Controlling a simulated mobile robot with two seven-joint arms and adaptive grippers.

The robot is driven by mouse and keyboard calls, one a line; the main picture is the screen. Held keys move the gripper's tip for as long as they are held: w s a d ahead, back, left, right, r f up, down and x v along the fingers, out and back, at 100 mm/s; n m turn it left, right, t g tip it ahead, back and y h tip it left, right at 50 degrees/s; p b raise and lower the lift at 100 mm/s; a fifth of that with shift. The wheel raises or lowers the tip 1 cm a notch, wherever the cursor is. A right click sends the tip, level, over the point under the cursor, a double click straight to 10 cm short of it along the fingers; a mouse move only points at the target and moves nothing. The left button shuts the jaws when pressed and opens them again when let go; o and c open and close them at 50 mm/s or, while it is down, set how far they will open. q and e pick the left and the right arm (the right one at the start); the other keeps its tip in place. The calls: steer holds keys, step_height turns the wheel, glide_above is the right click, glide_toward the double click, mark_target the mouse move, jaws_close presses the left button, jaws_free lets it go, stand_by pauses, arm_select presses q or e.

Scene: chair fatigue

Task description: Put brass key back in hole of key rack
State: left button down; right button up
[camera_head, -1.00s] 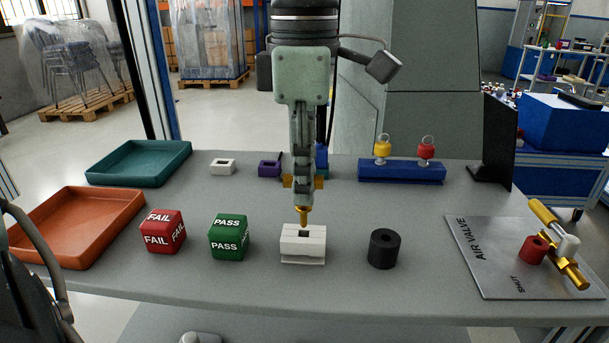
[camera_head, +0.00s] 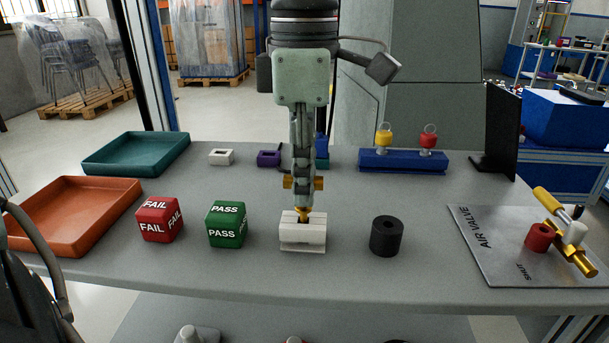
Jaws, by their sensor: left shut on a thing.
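My left gripper (camera_head: 304,188) comes down from the top centre, seen edge-on. It is shut on the brass key (camera_head: 319,184), whose gold parts show on both sides of the fingers and below them. The key is upright. Its narrow lower end meets the slot in the top of the white block (camera_head: 302,238), which looks like the key rack. The lower end of the key is hidden in or behind the block's top, so I cannot tell how deep it sits. My right gripper is not in view.
Green PASS (camera_head: 227,225) and red FAIL (camera_head: 159,220) cubes stand left of the block. A black ring (camera_head: 387,237) stands right. Farther right is the air valve plate (camera_head: 490,262). Orange (camera_head: 40,238) and teal (camera_head: 100,168) trays lie left. A blue stand (camera_head: 403,163) is behind.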

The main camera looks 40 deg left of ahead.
arm_select(q)
steer(key=shift+f+b, duration=0.75)
steer(key=shift+f, duration=0.15)
steer(key=c, duration=1.4)
jaws_free()
steer(key=shift+r, duration=0.1)
steer(key=shift+c, duration=0.2)
step_height(320, 180, up, 12)
